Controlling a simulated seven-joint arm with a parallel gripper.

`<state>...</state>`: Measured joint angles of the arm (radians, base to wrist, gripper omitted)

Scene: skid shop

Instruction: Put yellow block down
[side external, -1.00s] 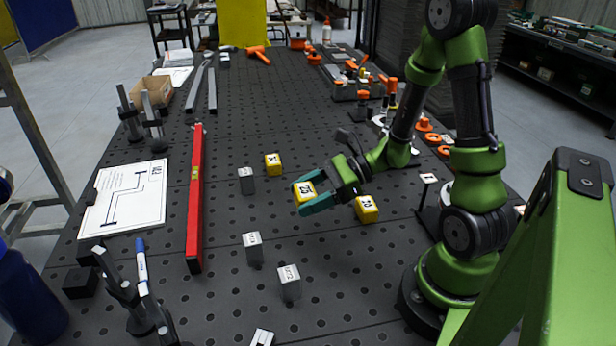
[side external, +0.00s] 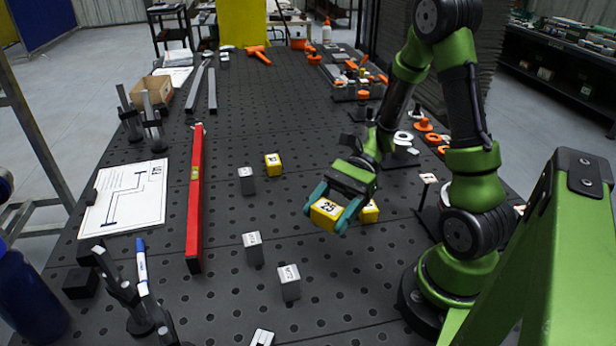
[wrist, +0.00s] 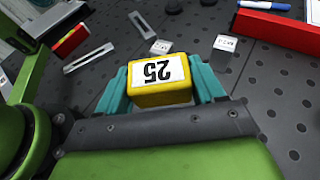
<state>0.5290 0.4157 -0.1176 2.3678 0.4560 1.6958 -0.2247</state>
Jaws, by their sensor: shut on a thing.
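My gripper (side external: 336,208) is shut on a yellow block (side external: 325,213) marked 25, with teal fingers on both sides of it. The block is tilted in the side view and seems to be above the table; the exact height is hard to tell. In the wrist view the yellow block (wrist: 159,81) sits between the teal fingers, its 25 label upside down. A second yellow block (side external: 370,212) stands just behind and to the right, partly hidden by my gripper. A third yellow block (side external: 273,164) stands farther back on the perforated table (side external: 225,300).
Grey blocks stand left of my gripper, including one (side external: 247,181) farther back and two (side external: 253,248) (side external: 289,282) nearer. A red level (side external: 195,200) and a paper drawing (side external: 125,195) lie at the left. Table between the grey blocks and my gripper is clear.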

